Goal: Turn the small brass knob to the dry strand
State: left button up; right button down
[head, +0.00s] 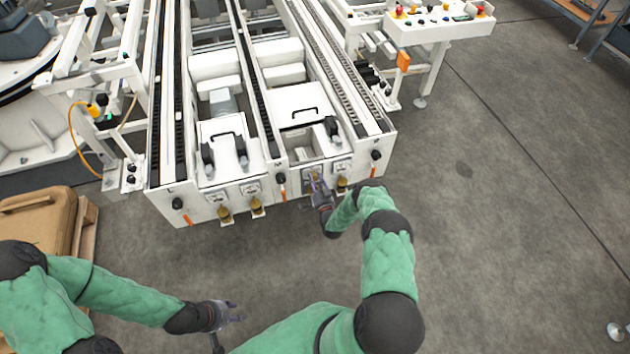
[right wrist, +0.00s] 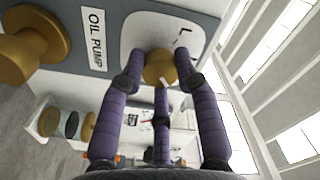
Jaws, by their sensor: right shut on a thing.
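The small brass knob (right wrist: 158,66) sits on a white plate with a black line mark, partly hidden, in the right wrist view. My right gripper (right wrist: 160,80) has its purple fingers closed around this knob. In the head view my right gripper (head: 318,185) is at the front panel of the white machine (head: 290,190), and hides most of the knob. No strand label can be read. My left gripper (head: 232,314) hangs over the floor, away from the machine, with its fingers apart and nothing between them.
A larger brass knob (right wrist: 25,50) stands beside a label reading OIL PUMP (right wrist: 94,38). Other brass knobs (head: 224,213) (head: 342,185) line the panel's lower edge. A pallet with a brown load (head: 40,220) is at left.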

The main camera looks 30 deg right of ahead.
jog(key=shift+d+r+m, duration=0.15)
jog(key=shift+m, duration=0.95)
jog(key=shift+w, duration=0.1)
jog(key=c, duration=0.9)
grip_release()
jog(key=shift+s+a, duration=0.2)
jog(key=shift+s, duration=0.4)
jog(key=v, duration=1.1)
